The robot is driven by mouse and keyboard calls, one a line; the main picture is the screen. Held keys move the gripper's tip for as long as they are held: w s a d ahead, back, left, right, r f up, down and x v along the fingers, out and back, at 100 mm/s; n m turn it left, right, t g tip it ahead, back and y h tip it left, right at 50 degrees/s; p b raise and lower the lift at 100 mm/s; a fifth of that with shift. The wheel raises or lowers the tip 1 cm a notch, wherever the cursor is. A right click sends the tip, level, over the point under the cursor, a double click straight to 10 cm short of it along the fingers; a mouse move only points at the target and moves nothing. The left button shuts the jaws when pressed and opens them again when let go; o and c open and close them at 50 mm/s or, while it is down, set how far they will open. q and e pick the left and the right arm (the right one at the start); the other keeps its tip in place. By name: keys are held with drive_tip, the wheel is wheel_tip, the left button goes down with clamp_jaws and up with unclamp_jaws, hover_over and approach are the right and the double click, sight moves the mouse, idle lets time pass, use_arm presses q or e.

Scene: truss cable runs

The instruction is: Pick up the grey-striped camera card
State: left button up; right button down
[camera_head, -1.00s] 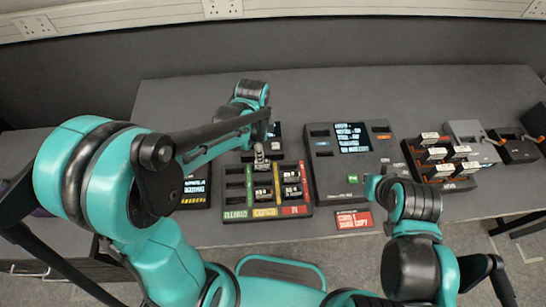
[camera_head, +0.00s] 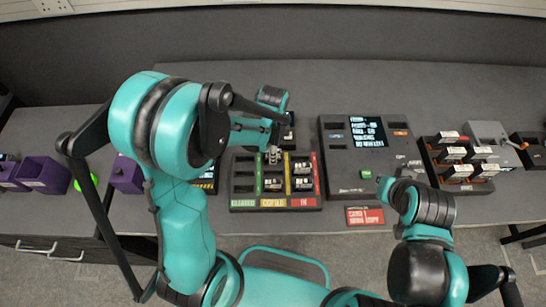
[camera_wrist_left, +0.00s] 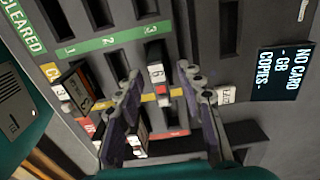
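The card tray (camera_head: 243,203) has green CLEARED, yellow COPIED and red IN columns, with several dark, white-labelled cards standing in it. My left gripper (camera_head: 274,155) is over the far end of the COPIED column. In the left wrist view its two fingers (camera_wrist_left: 160,78) are apart, with one card (camera_wrist_left: 155,58) showing between the tips; it does not look gripped. Another card (camera_wrist_left: 74,92) stands left of the fingers, and more cards (camera_wrist_left: 138,138) show partly behind the left finger. I cannot tell which card has the grey stripe.
A grey copy console (camera_head: 345,176) with a screen stands right of the tray, with a red label plate (camera_head: 365,217) in front. A rack of cards (camera_head: 455,165) is further right. Purple bins (camera_head: 42,175) sit at the left. The back of the table is clear.

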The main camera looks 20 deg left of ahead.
use_arm(q)
clamp_jaws()
